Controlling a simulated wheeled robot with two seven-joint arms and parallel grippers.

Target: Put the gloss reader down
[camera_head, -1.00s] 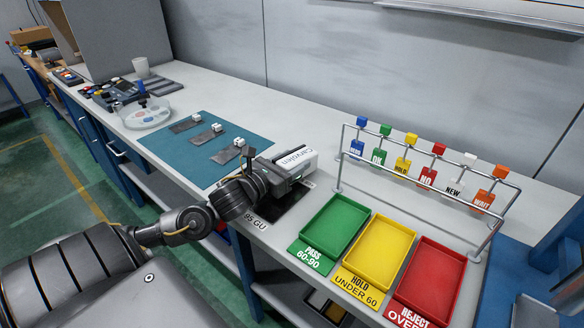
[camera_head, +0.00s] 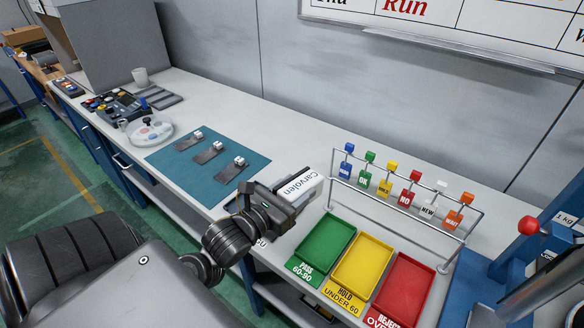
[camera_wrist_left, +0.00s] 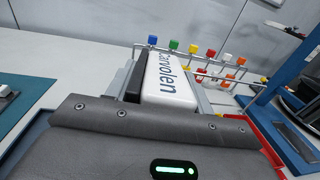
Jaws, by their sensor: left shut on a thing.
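The gloss reader (camera_head: 297,187) is a white block lettered "Carvolen". My left gripper (camera_head: 277,205) is shut on it, just left of the green tray and above the bench's front part. In the left wrist view the reader (camera_wrist_left: 170,82) stands between the two fingers of my gripper (camera_wrist_left: 166,92). The reader's underside is hidden, so I cannot tell if it touches the bench. A dark plate lettered "GU" seen earlier under the gripper is mostly hidden now. My right gripper is not in view.
Green (camera_head: 325,249), yellow (camera_head: 361,268) and red (camera_head: 403,290) trays stand right of the gripper. A rail (camera_head: 400,222) with several coloured tags stands behind them. A teal mat (camera_head: 250,167) with small grey pieces lies to the left. A blue press-like fixture (camera_head: 530,262) stands at far right.

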